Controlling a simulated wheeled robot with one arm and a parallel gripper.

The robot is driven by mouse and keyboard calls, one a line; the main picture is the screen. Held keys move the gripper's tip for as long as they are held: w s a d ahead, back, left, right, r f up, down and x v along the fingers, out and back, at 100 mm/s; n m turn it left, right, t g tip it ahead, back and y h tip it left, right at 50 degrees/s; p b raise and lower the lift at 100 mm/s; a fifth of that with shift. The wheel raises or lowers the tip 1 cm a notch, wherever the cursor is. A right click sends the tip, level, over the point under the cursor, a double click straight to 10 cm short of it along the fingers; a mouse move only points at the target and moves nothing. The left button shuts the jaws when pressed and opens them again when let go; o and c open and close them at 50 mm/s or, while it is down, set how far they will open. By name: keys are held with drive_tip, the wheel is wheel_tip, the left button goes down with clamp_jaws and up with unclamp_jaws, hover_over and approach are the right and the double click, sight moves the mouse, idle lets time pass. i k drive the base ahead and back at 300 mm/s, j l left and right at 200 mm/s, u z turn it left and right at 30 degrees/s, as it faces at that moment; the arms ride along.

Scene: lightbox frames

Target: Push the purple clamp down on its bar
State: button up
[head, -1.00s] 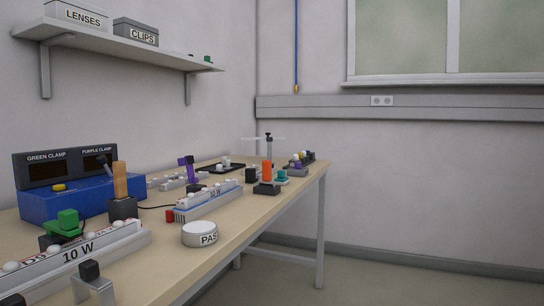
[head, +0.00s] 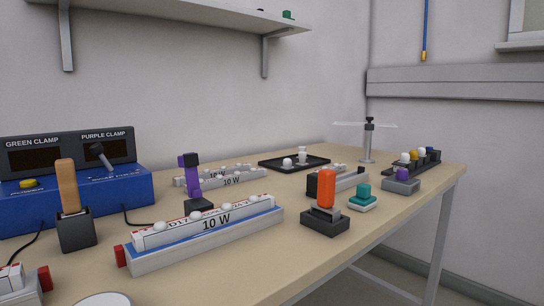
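The purple clamp (head: 192,174) stands upright, with a black tip and a dark base (head: 198,206). It rises just behind a long white bar (head: 222,219) with a blue stripe, red end pieces, white domes and the label "10 W". The bar hides part of the clamp's base, so I cannot tell whether the two touch. A blue control box (head: 75,200) at the left has dark displays labelled "GREEN CLAMP" and "PURPLE CLAMP", both blank. My gripper is not in view.
A wooden-handled tool stands in a black block (head: 76,230). Behind are more bars (head: 228,180) and a black tray (head: 275,164). The front middle of the table (head: 240,275) is clear.

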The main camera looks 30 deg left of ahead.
sight(189, 162)
drive_tip(key=i+l+u, duration=0.1)
drive_tip(key=i+u, duration=0.15)
drive_tip(key=u, duration=0.2)
drive_tip(key=i+l+u, duration=0.2)
drive_tip(key=u, duration=0.2)
drive_tip(key=i+l+u, duration=0.2)
drive_tip(key=u, duration=0.25)
drive_tip(key=i+l+u, duration=0.15)
drive_tip(key=l+u, duration=0.3)
drive_tip(key=i+l+u, duration=0.1)
drive_tip(key=l+u, duration=0.2)
drive_tip(key=u, duration=0.15)
